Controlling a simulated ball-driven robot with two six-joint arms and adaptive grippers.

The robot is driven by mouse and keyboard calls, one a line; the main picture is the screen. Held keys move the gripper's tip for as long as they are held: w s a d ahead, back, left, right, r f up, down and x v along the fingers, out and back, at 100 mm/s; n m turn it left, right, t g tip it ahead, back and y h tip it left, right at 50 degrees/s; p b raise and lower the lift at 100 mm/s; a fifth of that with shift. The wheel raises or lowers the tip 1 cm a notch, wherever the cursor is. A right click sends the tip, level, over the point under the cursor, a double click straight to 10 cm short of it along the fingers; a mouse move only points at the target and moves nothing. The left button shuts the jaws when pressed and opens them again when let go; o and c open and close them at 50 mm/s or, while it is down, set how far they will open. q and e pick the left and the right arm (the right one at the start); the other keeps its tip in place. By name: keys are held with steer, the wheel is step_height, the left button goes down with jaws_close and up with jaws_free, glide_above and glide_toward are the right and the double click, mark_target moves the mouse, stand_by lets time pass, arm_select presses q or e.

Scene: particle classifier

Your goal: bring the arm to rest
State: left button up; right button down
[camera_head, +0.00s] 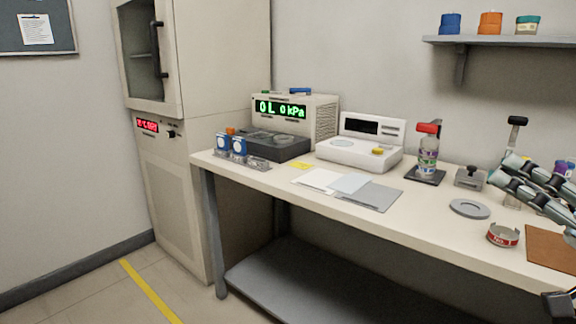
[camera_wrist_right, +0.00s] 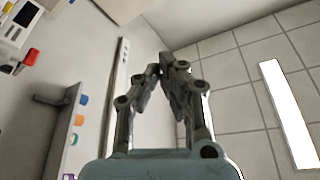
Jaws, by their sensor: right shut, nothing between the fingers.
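My right gripper (camera_head: 498,170) comes in at the right edge of the head view, in front of the wall and over the right part of the bench (camera_head: 420,232). In the right wrist view its two grey fingers (camera_wrist_right: 168,62) meet at their tips, shut and empty. That view looks past the fingers to the wall and a tiled ceiling with a bright light panel (camera_wrist_right: 290,115). My left gripper is not in view.
A red-labelled ring (camera_head: 503,236), a grey disc (camera_head: 469,209), a brown mat (camera_head: 552,247) and a bottle on a stand (camera_head: 428,158) are near the gripper's side of the bench. A wall shelf (camera_head: 500,41) holds several coloured jars.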

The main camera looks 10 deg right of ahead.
steer(key=w+d+f+m+h, duration=0.2)
steer(key=d+f+m+h, duration=0.2)
steer(key=d+f+h, duration=0.7)
steer(key=s+f+m+g+h, duration=0.1)
steer(key=s+f+g, duration=0.15)
steer(key=f, duration=0.95)
steer(key=s+f+g, duration=0.2)
steer(key=s+f, duration=0.1)
steer(key=f, duration=1)
steer(key=s+a+f+n+g, duration=0.1)
steer(key=s+a+f+g, duration=0.3)
steer(key=s+f, duration=0.45)
steer(key=s+a+f+g, duration=0.3)
steer(key=s+a+f, duration=0.25)
steer(key=f, duration=0.65)
steer(key=s+a+f+n+g, duration=0.2)
steer(key=s+f+g, duration=0.1)
steer(key=s, duration=0.7)
steer(key=s+a+f+n+g, duration=0.2)
steer(key=s+a+f+g, duration=0.1)
steer(key=s, duration=0.7)
step_height(320, 180, down, 2)
steer(key=shift+a+f+n+g+y, duration=0.1)
steer(key=shift+a+n+g+y, duration=0.25)
steer(key=shift+g, duration=0.3)
steer(key=shift+d, duration=0.1)
